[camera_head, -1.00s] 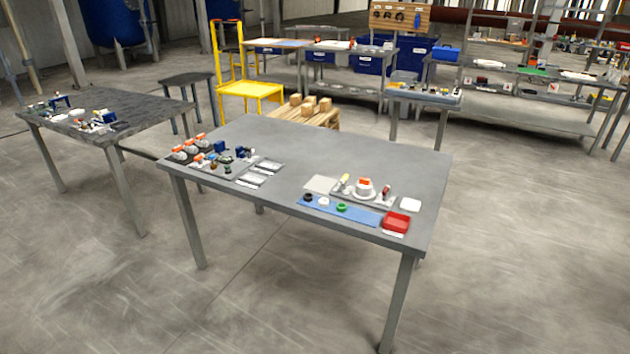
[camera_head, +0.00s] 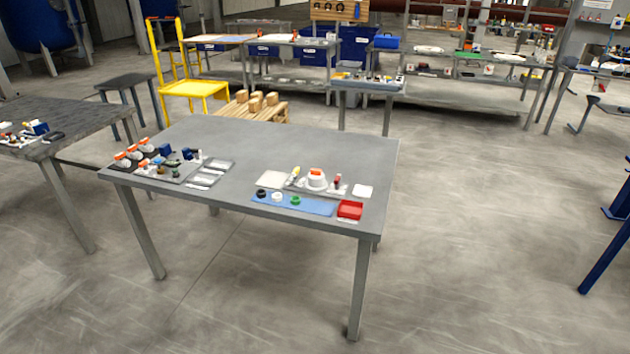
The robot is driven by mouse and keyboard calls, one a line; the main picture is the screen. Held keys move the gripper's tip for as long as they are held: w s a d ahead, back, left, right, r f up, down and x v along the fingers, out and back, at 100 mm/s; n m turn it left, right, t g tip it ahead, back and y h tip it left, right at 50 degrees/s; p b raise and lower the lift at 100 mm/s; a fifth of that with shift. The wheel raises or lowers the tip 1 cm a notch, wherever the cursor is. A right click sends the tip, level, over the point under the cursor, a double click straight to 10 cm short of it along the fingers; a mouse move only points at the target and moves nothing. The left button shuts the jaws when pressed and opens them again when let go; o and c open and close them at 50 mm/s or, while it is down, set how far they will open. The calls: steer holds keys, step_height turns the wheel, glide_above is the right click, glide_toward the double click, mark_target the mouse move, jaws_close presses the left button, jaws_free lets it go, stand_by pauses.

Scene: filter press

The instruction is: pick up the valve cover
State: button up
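A grey metal table (camera_head: 250,145) stands in the middle of the view. On its right part is a white round piece with an orange top (camera_head: 316,179), upright on a grey plate (camera_head: 297,186). It may be the valve cover, but at this size I cannot tell. On the left part, several small white pieces with orange tops (camera_head: 134,152) stand in a row on a dark tray. My gripper is not in view.
A blue mat (camera_head: 312,206) with black, white and green rings lies at the table's front, beside a red tray (camera_head: 349,209). Floor (camera_head: 470,240) to the right is clear.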

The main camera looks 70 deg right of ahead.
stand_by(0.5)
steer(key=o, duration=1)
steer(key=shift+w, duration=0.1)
